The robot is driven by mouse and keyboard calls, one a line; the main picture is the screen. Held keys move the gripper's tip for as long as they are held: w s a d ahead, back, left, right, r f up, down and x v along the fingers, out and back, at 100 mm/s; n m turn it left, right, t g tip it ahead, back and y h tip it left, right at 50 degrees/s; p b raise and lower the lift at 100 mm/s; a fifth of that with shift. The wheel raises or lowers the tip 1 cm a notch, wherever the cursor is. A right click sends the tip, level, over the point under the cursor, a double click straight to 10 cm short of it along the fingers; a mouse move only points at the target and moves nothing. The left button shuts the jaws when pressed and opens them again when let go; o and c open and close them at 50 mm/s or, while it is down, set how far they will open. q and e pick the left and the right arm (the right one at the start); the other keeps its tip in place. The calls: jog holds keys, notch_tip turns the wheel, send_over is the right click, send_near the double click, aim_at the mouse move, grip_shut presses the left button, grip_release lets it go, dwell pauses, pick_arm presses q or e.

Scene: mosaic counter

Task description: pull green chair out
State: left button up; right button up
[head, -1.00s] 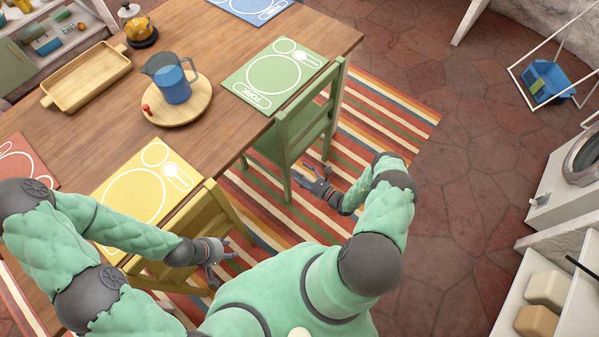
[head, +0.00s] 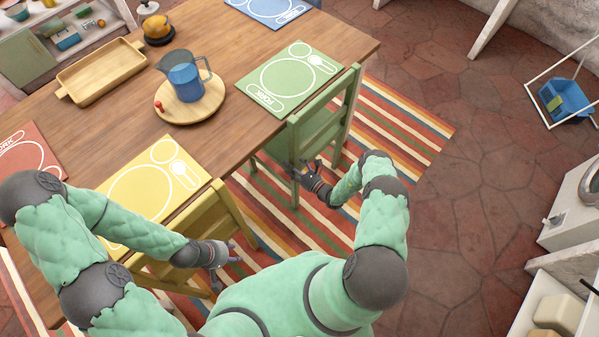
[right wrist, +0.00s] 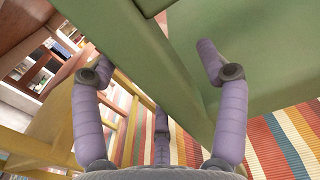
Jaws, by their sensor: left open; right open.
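The green chair (head: 328,118) stands at the wooden table's near right side, its back facing me, in front of the green placemat. My right gripper (head: 311,176) is open at the chair's left rear side. In the right wrist view, the open fingers of my right gripper (right wrist: 158,66) lie on either side of a green chair post (right wrist: 150,60), with no clear sign of grip. My left gripper (head: 222,258) is open and empty beside the yellow chair (head: 207,225). The green chair's front legs are hidden.
The table (head: 225,40) carries a green placemat (head: 290,76), a yellow placemat (head: 152,190), a wooden tray (head: 100,72) and a blue jug (head: 184,75). A striped rug (head: 400,125) lies under the chairs. Open red floor (head: 460,220) extends to the right.

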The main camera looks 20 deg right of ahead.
pick_arm(q)
jog(key=shift+f, duration=0.15)
pick_arm(e)
jog(key=shift+w+a, duration=0.25)
jog(key=shift+w, duration=0.3)
jog(key=shift+c, duration=0.3)
grip_shut()
jog(key=shift+d, duration=0.1)
